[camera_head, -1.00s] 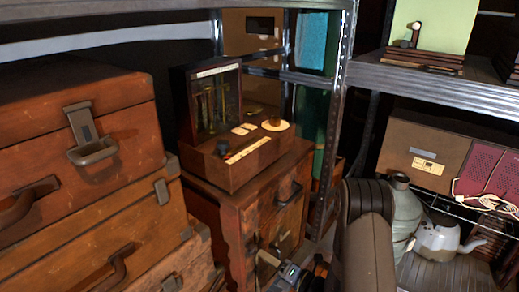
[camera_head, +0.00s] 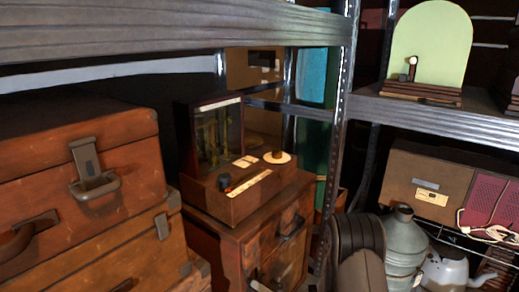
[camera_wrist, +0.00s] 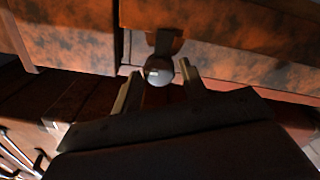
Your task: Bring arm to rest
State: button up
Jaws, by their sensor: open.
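The gripper itself is out of the head view.
Stacked brown suitcases (camera_head: 75,165) fill the left. A wooden cabinet (camera_head: 245,238) bears a dark box instrument (camera_head: 215,145).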

jog(key=v, duration=1)
jog(key=x, duration=1.1)
jog(key=shift+w+a, duration=0.15)
jog(key=shift+a, duration=0.2)
jog(key=n+b, duration=0.2)
jog(key=n, duration=0.4)
jog(key=d+n+b, duration=0.1)
jog(key=n+b, duration=0.1)
jog(key=n, duration=0.4)
jog(key=n+b, duration=0.2)
jog(key=n, duration=0.4)
jog(key=shift+s+d+n+g, duration=0.3)
jog(key=shift+g, duration=0.1)
jog(key=shift+s, duration=0.1)
